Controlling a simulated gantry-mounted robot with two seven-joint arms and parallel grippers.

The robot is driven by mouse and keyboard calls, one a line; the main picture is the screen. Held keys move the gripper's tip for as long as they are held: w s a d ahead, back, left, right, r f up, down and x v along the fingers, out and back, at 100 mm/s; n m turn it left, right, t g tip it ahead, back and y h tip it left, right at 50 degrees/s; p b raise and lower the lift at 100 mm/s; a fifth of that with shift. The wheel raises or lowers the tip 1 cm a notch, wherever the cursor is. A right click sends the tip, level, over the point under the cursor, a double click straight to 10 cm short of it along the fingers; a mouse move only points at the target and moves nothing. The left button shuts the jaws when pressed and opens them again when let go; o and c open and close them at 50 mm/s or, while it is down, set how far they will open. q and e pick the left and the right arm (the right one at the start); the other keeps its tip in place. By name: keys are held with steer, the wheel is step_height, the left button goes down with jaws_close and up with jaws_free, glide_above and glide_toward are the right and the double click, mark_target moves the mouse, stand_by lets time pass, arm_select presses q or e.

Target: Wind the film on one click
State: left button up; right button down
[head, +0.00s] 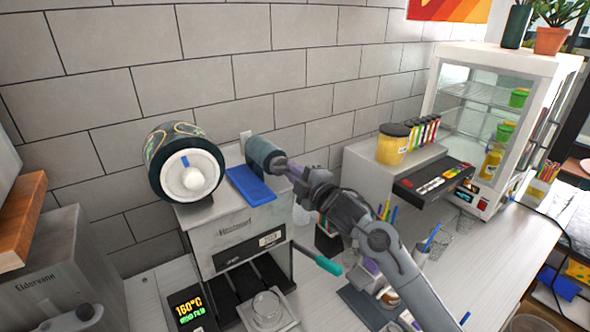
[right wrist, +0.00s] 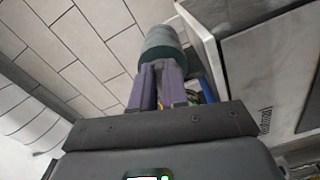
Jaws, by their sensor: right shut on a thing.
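The cup sealer (head: 234,238) stands against the tiled wall. A dark patterned film roll (head: 160,142) with a white disc and a small blue mark sits on its top left. A teal round knob (head: 262,152) sits at its top right. My right gripper (head: 290,170) is shut on this knob, coming from the right. In the right wrist view the purple fingers (right wrist: 160,86) close on the teal knob (right wrist: 162,46). A blue plate (head: 250,186) lies on top between roll and knob. My left gripper is not in view.
A clear cup (head: 267,306) sits on the sealer's front tray. A teal-handled lever (head: 328,265) sticks out at the right. A dark display (head: 192,308) reads 160°C. A grey machine (head: 62,275) stands left, a glass cabinet (head: 495,110) right.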

steer(key=shift+a+f+m, duration=0.1)
steer(key=shift+f+m, duration=0.1)
steer(key=shift+m, duration=1)
steer(key=c, duration=1.1)
jaws_free()
steer(key=shift+c, duration=0.2)
steer(key=shift+s, duration=0.15)
steer(key=b+v, duration=0.2)
steer(key=v, duration=0.8)
steer(key=shift+s+d, duration=0.2)
steer(key=shift+s, duration=0.1)
